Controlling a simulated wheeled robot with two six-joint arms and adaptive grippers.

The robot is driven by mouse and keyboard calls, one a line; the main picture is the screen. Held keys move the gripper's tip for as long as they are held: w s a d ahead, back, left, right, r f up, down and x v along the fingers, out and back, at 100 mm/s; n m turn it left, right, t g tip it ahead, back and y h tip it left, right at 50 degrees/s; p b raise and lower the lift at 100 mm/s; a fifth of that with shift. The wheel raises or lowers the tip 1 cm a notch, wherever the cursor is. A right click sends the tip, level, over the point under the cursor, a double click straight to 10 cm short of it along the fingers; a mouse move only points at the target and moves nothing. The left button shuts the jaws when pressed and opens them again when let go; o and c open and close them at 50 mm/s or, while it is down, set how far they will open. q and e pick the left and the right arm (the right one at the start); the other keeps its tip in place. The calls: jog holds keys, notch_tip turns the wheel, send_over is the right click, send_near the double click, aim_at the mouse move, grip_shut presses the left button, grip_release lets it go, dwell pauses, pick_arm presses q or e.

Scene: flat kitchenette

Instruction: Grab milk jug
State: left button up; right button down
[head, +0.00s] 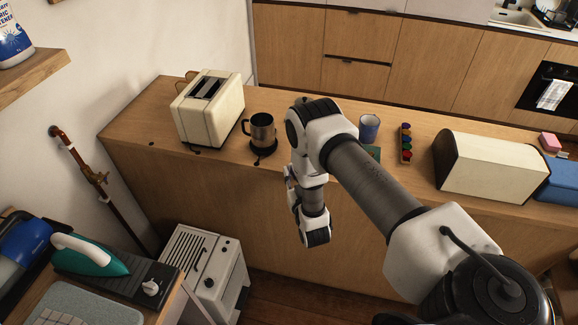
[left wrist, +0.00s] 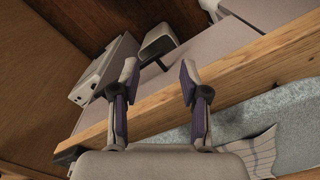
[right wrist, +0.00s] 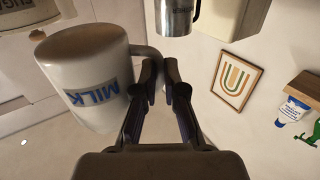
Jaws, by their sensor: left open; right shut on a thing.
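The milk jug (right wrist: 85,85) is white with a blue MILK label and shows upside down in the right wrist view, which itself appears inverted. My right gripper (right wrist: 161,72) is shut on its handle, with the jug body to the left of the fingers. In the head view my right arm stands in front of the counter; I cannot make out the jug there. My left gripper (left wrist: 157,78) is open and empty in the left wrist view, with a wooden edge beyond its fingers. It does not show in the head view.
A green iron (head: 95,256) and a white heater (head: 205,265) are at lower left.

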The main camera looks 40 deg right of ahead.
jog(key=shift+s+a, duration=0.25)
jog(key=shift+s, duration=0.2)
jog(key=shift+r, duration=0.1)
dwell(0.8)
